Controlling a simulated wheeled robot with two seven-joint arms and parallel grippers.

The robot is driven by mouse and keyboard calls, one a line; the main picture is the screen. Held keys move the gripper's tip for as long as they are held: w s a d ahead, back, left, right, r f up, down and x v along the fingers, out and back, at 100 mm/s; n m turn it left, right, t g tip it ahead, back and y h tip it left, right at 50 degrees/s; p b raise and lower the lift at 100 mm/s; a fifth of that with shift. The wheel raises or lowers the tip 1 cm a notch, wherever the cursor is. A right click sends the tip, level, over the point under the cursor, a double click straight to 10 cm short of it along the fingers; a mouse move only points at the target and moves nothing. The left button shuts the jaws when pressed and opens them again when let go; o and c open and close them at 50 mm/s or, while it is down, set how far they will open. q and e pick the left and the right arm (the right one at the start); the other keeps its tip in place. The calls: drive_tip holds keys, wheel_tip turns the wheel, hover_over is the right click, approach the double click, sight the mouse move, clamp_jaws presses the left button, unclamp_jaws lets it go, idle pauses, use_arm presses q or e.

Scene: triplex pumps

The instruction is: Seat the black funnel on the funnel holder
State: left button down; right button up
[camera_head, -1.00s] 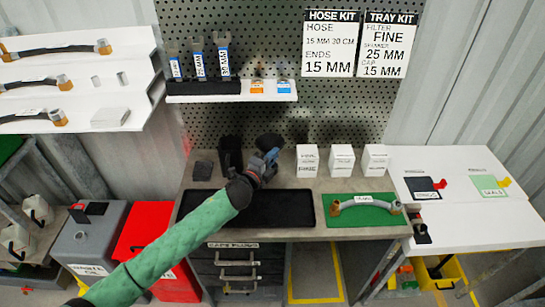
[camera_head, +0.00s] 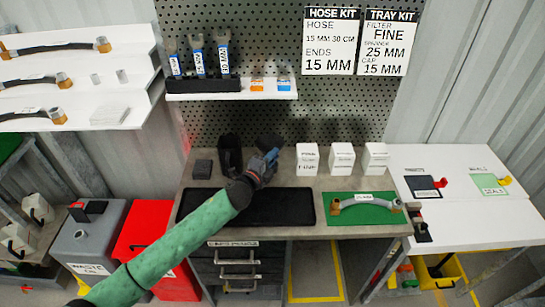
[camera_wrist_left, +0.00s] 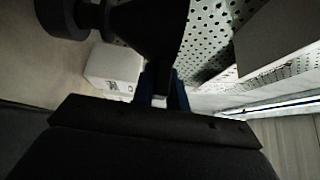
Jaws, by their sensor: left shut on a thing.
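My left gripper (camera_head: 268,160) reaches in over the back of the grey workbench and is shut on the black funnel (camera_head: 266,144), partly hidden behind the gripper. In the left wrist view the black funnel (camera_wrist_left: 150,25) shows as a dark shape just past the fingers, held up off the bench. A black upright piece (camera_head: 230,155) stands just left of the funnel, possibly the funnel holder; I cannot tell surely. A round dark part (camera_wrist_left: 65,18) at the upper left of the wrist view cannot be identified. My right gripper is out of view.
White boxes (camera_head: 308,159) stand right of the gripper. A black tray (camera_head: 280,207) lies in front, with a green mat (camera_head: 362,215) and hose to its right. A small dark block (camera_head: 203,168) lies at left. A perforated panel with a shelf (camera_head: 232,97) rises behind.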

use_arm(q)
drive_tip(key=shift+f+b, duration=0.95)
drive_tip(key=shift+f, duration=0.55)
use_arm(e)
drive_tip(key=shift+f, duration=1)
use_arm(q)
drive_tip(key=c, duration=1.3)
unclamp_jaws()
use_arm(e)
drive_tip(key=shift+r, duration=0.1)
use_arm(q)
drive_tip(key=b+v, duration=0.2)
drive_tip(key=v, duration=0.4)
drive_tip(key=shift+s+a+f, duration=0.1)
drive_tip(key=shift+s, duration=0.1)
drive_tip(key=shift+s+a+b, duration=0.4)
drive_tip(key=shift+s, duration=0.15)
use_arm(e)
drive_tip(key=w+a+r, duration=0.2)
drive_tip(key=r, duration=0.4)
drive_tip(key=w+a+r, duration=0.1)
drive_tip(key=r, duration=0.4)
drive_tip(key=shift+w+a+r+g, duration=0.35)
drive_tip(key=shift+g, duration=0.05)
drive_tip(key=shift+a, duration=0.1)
